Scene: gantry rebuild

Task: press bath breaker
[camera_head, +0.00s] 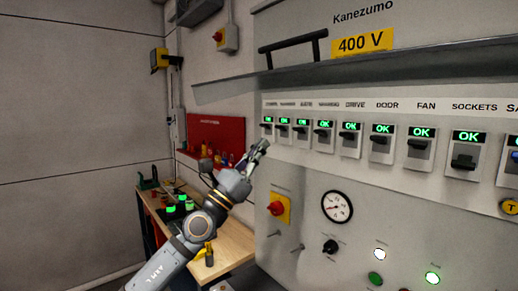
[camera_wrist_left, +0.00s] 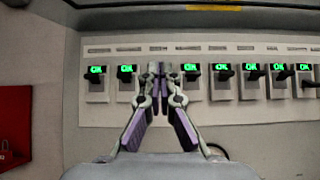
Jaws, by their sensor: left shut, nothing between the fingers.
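A row of breakers with dark levers and green OK displays runs along the grey panel. The small labels at the left end are blurred; the third one (camera_head: 302,130) may be the bath breaker, but I cannot read it surely. My left gripper (camera_head: 262,146) is shut and empty, just below the left end of the row in the head view. In the left wrist view its fingertips (camera_wrist_left: 156,68) meet in front of the third breaker from the left and hide it. I cannot tell whether they touch it. My right gripper is not in view.
A red-yellow switch (camera_head: 279,208), a round gauge (camera_head: 336,206) and a black knob (camera_head: 330,246) sit below the row. A black handle (camera_head: 292,46) and ledge stick out above. A wooden bench (camera_head: 232,248) with tools stands at the left.

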